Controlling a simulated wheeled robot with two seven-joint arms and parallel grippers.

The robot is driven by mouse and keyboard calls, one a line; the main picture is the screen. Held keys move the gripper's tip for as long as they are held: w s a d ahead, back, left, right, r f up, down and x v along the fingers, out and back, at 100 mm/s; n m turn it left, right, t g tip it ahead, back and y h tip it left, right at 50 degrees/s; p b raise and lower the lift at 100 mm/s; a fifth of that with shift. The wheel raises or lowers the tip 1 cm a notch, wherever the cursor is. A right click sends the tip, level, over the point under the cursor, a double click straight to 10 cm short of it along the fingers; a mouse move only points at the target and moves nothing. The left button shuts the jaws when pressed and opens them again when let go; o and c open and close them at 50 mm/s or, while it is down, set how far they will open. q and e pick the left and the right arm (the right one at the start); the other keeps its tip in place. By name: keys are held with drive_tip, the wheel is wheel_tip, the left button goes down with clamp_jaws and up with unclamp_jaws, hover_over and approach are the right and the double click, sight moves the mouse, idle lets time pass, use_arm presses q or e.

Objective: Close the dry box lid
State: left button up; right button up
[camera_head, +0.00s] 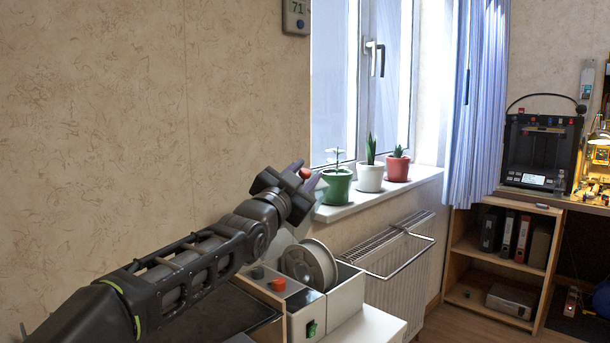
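The dry box (343,296) is a pale box with a grey filament spool (309,265) showing in its open top. Its lid (285,240) appears raised behind my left gripper, a pale, partly see-through panel mostly hidden by the arm. My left gripper (306,174) is above the box, at the lid's upper edge. A small red knob-like part (305,172) shows at its fingertips. Whether the fingers grip it or only stand around it is unclear. My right gripper is out of view.
A unit with an orange button (278,284) and a green switch (312,328) adjoins the box on the left. Potted plants (369,177) stand on the windowsill (380,196) behind, above a radiator (400,262). A 3D printer (541,150) stands far right.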

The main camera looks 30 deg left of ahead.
use_arm(q)
drive_tip(key=v, duration=0.8)
drive_tip(key=shift+w, duration=0.1)
drive_tip(key=shift+a+r, duration=0.15)
drive_tip(key=shift+c, duration=1.4)
drive_tip(key=a+r+n+p, duration=0.1)
drive_tip(key=p, duration=0.2)
drive_tip(key=r+n+p, duration=0.1)
drive_tip(key=n+p, duration=0.1)
drive_tip(key=p, duration=0.2)
drive_tip(key=shift+a+r, duration=0.2)
drive_tip(key=shift+a, duration=0.2)
clamp_jaws()
drive_tip(key=a+n+h+p, duration=0.1)
drive_tip(key=n+p, duration=0.3)
drive_tip(key=p, duration=0.3)
drive_tip(key=s+a+r+n+g+h+p, duration=0.1)
drive_tip(key=a+n+p, duration=0.1)
drive_tip(key=n+p, duration=0.2)
drive_tip(key=s+a+n+h+p, duration=0.1)
drive_tip(key=n+p, duration=0.3)
drive_tip(key=p, duration=0.6)
drive_tip(key=shift+s+a+r+g+p, duration=0.2)
drive_tip(key=shift+a+r+g+p, duration=0.15)
drive_tip(key=shift+a, duration=0.2)
